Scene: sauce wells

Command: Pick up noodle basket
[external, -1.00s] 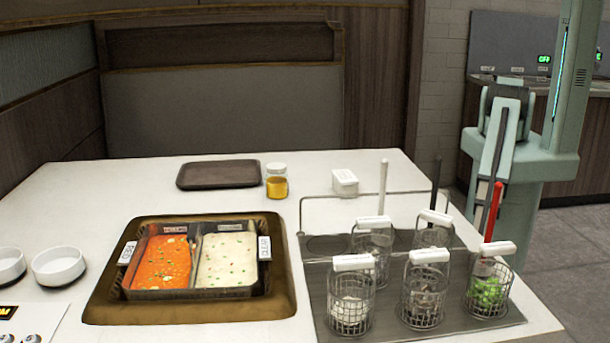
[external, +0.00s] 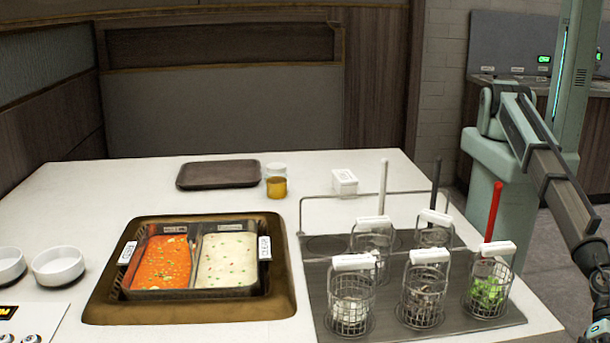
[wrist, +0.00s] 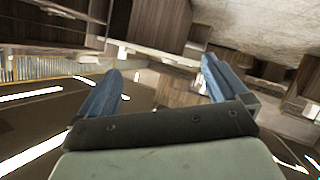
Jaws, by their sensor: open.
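Several wire baskets with white handles stand upright in a grey rack (external: 390,331) at the table's right. The front left basket (external: 352,300) holds something pale, perhaps noodles. The front middle basket (external: 424,296) has dark contents, and the front right basket (external: 489,290) has green leaves. Two more baskets stand behind, a back left one (external: 373,243) and a back right one (external: 434,232); their contents are unclear. My gripper (wrist: 160,88) shows in the wrist view with two blue fingers spread apart and nothing between them. It is beyond the external view's lower right edge, away from the baskets.
A pot (external: 196,293) with red and white broths sits in the table left of the rack. Upright utensils, including a red one (external: 493,212), stand among the baskets. A brown tray (external: 218,174), a jar (external: 276,186) and white bowls (external: 58,266) are farther left.

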